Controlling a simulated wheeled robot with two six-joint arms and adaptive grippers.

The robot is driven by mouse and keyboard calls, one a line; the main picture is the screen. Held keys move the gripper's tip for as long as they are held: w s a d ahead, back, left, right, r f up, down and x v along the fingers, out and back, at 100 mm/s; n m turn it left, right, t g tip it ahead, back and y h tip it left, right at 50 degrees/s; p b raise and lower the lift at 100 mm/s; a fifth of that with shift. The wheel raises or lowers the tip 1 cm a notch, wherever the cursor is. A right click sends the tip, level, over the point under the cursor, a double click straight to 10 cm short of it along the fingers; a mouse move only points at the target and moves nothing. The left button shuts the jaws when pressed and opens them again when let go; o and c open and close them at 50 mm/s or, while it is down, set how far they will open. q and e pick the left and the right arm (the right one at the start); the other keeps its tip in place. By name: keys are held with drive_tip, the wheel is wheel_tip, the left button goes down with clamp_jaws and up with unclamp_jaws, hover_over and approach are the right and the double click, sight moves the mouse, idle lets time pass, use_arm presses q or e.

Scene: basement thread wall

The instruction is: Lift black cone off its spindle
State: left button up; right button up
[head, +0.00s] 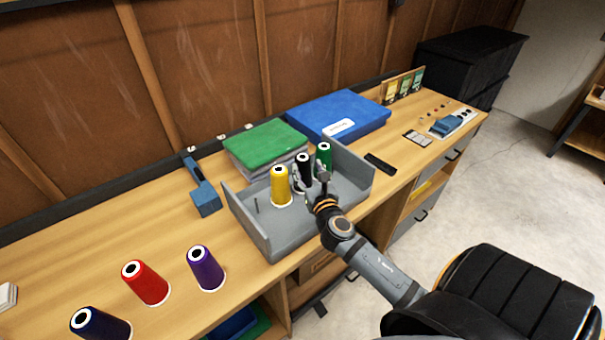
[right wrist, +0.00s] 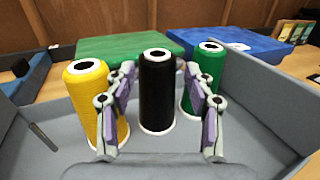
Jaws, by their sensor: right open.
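The black cone (head: 304,163) stands upright in the grey tray (head: 256,227), between the yellow cone (head: 281,186) and the green cone (head: 323,157). In the right wrist view the black cone (right wrist: 157,92) stands between the open fingers of my right gripper (right wrist: 160,102), with a gap on each side. The yellow cone (right wrist: 91,100) is close outside the left finger and the green cone (right wrist: 204,78) is partly behind the right finger. The spindle under the black cone is hidden. My right gripper (head: 312,186) reaches into the tray from the front. My left gripper is not in view.
A bare spindle (right wrist: 44,136) stands at the tray's left. Purple (head: 206,268), red (head: 145,283) and dark blue (head: 100,325) cones stand on the bench at left. Folded green cloth (head: 265,146) and blue cloth (head: 338,115) lie behind the tray. The tray walls bound the cones.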

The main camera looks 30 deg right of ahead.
sight(305, 164)
drive_tip(key=shift+w+d+r+p, duration=0.15)
drive_tip(key=shift+w+r, duration=0.05)
drive_tip(key=shift+w, duration=0.4)
drive_tip(key=shift+w+d+r+p, duration=0.1)
drive_tip(key=shift+w+r+p, duration=0.1)
drive_tip(key=shift+w, duration=0.4)
drive_tip(key=x, duration=0.2)
drive_tip(key=shift+w+f, duration=0.3)
drive_tip(key=shift+w+d, duration=0.1)
drive_tip(key=shift+r, duration=0.1)
use_arm(q)
drive_tip(key=shift+w+d+r, duration=0.15)
drive_tip(key=shift+r, duration=0.2)
use_arm(e)
clamp_jaws()
